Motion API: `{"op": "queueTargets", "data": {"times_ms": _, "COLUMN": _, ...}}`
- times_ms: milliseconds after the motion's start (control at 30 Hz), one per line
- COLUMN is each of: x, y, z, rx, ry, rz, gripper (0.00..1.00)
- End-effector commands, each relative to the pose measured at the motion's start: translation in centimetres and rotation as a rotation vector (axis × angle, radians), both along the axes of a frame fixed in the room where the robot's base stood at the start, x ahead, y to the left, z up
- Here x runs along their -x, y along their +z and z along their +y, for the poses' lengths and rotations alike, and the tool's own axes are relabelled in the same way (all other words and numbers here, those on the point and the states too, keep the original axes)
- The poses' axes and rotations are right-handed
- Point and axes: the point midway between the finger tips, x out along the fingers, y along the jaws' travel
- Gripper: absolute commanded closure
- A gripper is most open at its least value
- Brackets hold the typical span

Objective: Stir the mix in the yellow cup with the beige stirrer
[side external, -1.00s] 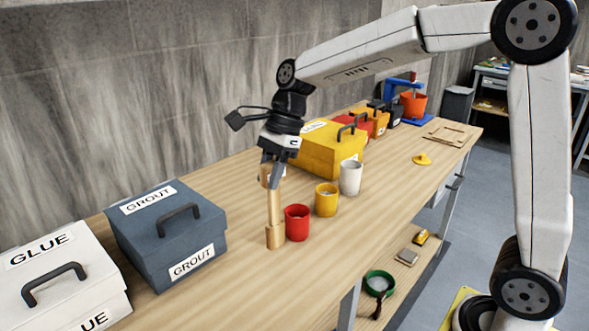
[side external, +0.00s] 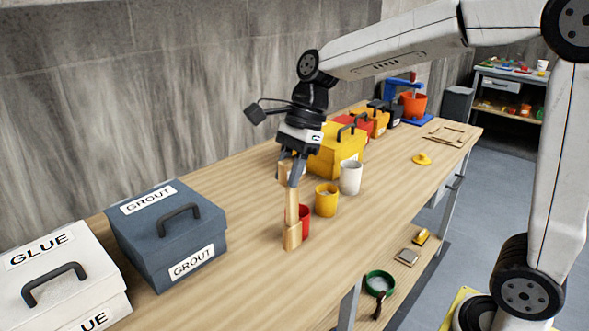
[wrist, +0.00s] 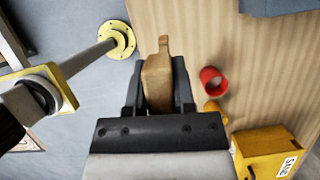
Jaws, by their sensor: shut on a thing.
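The beige stirrer (side external: 292,222) hangs close to upright below my gripper (side external: 292,172), which is shut on its upper part. The stirrer also shows between the fingers in the wrist view (wrist: 157,80). Its wide lower end covers part of the red cup (side external: 305,220) in the side view; I cannot tell its exact height above the bench. The yellow cup (side external: 326,202) stands upright to the right of the stirrer, apart from it, and holds some pale contents. In the wrist view the yellow cup (wrist: 213,108) is partly visible, right of the fingers.
A white cup (side external: 350,178) stands beyond the yellow cup. A yellow box (side external: 335,157) is behind the cups. A blue-grey grout box (side external: 165,235) and a white glue box (side external: 60,285) are at the left. The bench front (side external: 385,205) is clear near the cups.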

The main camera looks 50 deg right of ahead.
Motion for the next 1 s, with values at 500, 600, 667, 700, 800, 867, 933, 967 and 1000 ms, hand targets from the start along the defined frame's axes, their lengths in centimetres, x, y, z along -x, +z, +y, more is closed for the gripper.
{"op": "queueTargets", "data": {"times_ms": 500, "x": -2.5, "y": 0.3, "z": -2.5, "rx": 0.0, "ry": -0.07, "rz": 0.0, "gripper": 1.0}}
{"op": "queueTargets", "data": {"times_ms": 600, "x": -4.0, "y": 0.5, "z": -4.4, "rx": -0.001, "ry": -0.118, "rz": 0.0, "gripper": 1.0}}
{"op": "queueTargets", "data": {"times_ms": 667, "x": -5.1, "y": 0.6, "z": -5.9, "rx": -0.001, "ry": -0.152, "rz": 0.0, "gripper": 1.0}}
{"op": "queueTargets", "data": {"times_ms": 700, "x": -5.8, "y": 0.7, "z": -6.9, "rx": -0.001, "ry": -0.178, "rz": 0.0, "gripper": 1.0}}
{"op": "queueTargets", "data": {"times_ms": 800, "x": -7.6, "y": 0.8, "z": -9.9, "rx": -0.001, "ry": -0.244, "rz": 0.0, "gripper": 1.0}}
{"op": "queueTargets", "data": {"times_ms": 867, "x": -8.5, "y": 0.8, "z": -11.8, "rx": -0.001, "ry": -0.283, "rz": 0.0, "gripper": 1.0}}
{"op": "queueTargets", "data": {"times_ms": 933, "x": -9.5, "y": 0.8, "z": -14.1, "rx": -0.001, "ry": -0.331, "rz": 0.001, "gripper": 1.0}}
{"op": "queueTargets", "data": {"times_ms": 967, "x": -9.9, "y": 0.8, "z": -15.0, "rx": -0.001, "ry": -0.351, "rz": 0.0, "gripper": 1.0}}
{"op": "queueTargets", "data": {"times_ms": 1000, "x": -10.3, "y": 0.7, "z": -16.4, "rx": -0.001, "ry": -0.376, "rz": 0.001, "gripper": 1.0}}
